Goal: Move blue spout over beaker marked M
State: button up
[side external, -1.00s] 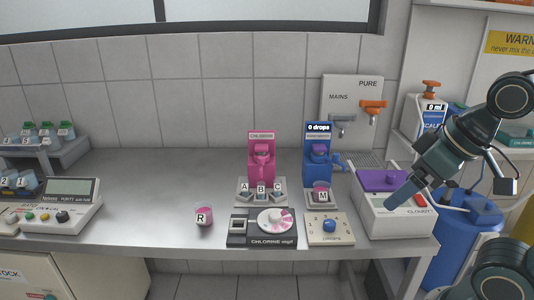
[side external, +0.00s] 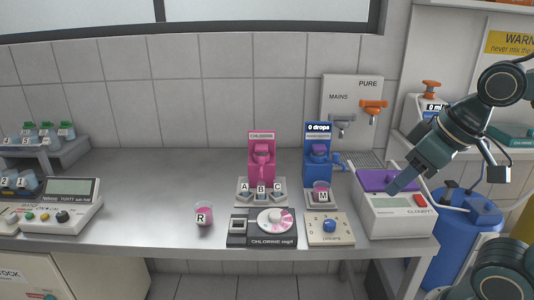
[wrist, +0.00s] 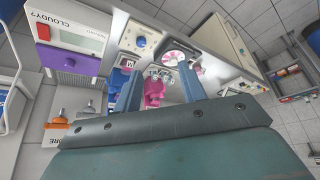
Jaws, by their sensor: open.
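The blue dispenser (side external: 318,142) stands on the bench, its display reading "0 drops". Its blue spout (side external: 338,160) sticks out to the right, apart from the space above beaker M. The beaker marked M (side external: 321,191) stands upright at the dispenser's foot with pink liquid in it. My gripper (side external: 394,188) is in the air over the white CLOUDY? instrument, to the right of the dispenser. In the wrist view my gripper (wrist: 159,72) is open and nothing is held; the blue dispenser (wrist: 118,80) is partly hidden behind a finger.
The CLOUDY? instrument (side external: 396,215) with a purple lid (side external: 383,181) stands right of the beaker. A pink dispenser (side external: 261,155) stands to the left. The chlorine dial (side external: 275,221) and drops knob unit (side external: 330,229) are in front. Beaker R (side external: 204,216) stands on open bench.

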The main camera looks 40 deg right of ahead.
jog(key=w+d+r+g, duration=0.1)
jog(key=w+d+r, duration=0.25)
jog(key=w, duration=0.35)
jog(key=m+g, duration=0.2)
jog(key=g, duration=0.2)
send_over(336, 154)
notch_tip(336, 154, down, 4)
jog(key=shift+r, duration=0.1)
jog(key=shift+f, duration=6.9)
jog(key=shift+c, duration=0.4)
grip_shut()
